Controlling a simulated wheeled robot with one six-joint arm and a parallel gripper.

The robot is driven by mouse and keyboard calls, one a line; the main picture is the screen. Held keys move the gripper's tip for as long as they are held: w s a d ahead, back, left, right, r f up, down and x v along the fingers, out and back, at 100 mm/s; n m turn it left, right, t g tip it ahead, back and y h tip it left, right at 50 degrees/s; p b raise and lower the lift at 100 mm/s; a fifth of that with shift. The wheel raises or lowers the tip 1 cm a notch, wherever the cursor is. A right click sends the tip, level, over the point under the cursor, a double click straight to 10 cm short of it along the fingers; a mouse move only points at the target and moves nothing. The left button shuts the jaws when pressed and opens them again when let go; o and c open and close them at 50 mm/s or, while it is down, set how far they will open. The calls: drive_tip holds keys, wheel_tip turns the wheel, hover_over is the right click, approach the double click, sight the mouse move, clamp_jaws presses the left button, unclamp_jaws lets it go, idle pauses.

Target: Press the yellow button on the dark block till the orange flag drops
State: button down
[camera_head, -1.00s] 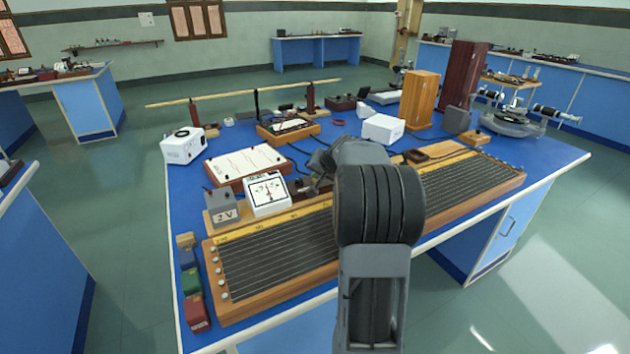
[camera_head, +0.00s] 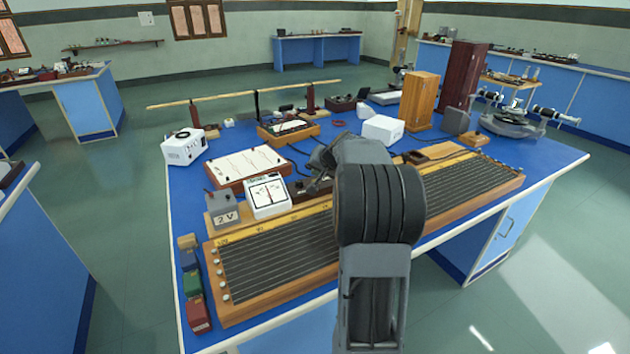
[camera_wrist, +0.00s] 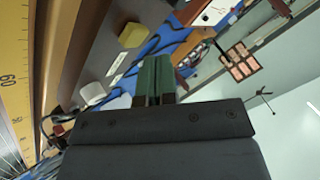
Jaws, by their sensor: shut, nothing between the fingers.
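The yellow button (camera_wrist: 132,36) stands out from a dark grey block (camera_wrist: 110,58) in the upper left of the wrist view. A pale label strip lies on the block's face. My gripper (camera_wrist: 154,62) shows in the wrist view with its two green fingers together and nothing between them. The fingertips appear below and to the right of the button in the picture, apart from it. In the head view my arm covers much of this area, and I cannot make out the button there. I cannot pick out the orange flag in either view.
A long wire board with a yellow scale (camera_head: 275,228) runs along the bench front. A white meter (camera_head: 268,196) and grey 2 V box (camera_head: 222,210) stand left of my arm. A white box (camera_head: 383,130) and wooden cabinet (camera_head: 419,101) stand behind it.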

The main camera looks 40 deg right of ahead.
drive_tip(key=shift+r+p, duration=1.8)
drive_tip(key=shift+r, duration=0.75)
drive_tip(key=s+a+f+g, duration=0.1)
drive_tip(key=s+a, duration=0.1)
drive_tip(key=s+a+f+g+p, duration=0.1)
drive_tip(key=s+a+f, duration=0.1)
drive_tip(key=s+a, duration=0.1)
drive_tip(key=s+a+f+n+g+y, duration=0.1)
drive_tip(key=s+a, duration=0.1)
drive_tip(key=s, duration=0.1)
drive_tip(key=shift+a+f+g, duration=0.25)
drive_tip(key=shift+f+g, duration=0.1)
drive_tip(key=shift+g, duration=0.05)
drive_tip(key=s+a+r+n+g+p, duration=0.1)
drive_tip(key=s+a+r+n+p, duration=0.3)
drive_tip(key=s+a, duration=0.4)
drive_tip(key=s+a+r+n+p, duration=0.4)
drive_tip(key=s+a, duration=0.5)
drive_tip(key=a, duration=0.3)
drive_tip(key=shift+a+r+n+g+h, duration=0.15)
drive_tip(key=shift+r+n+g+h, duration=0.15)
drive_tip(key=shift+g, duration=0.1)
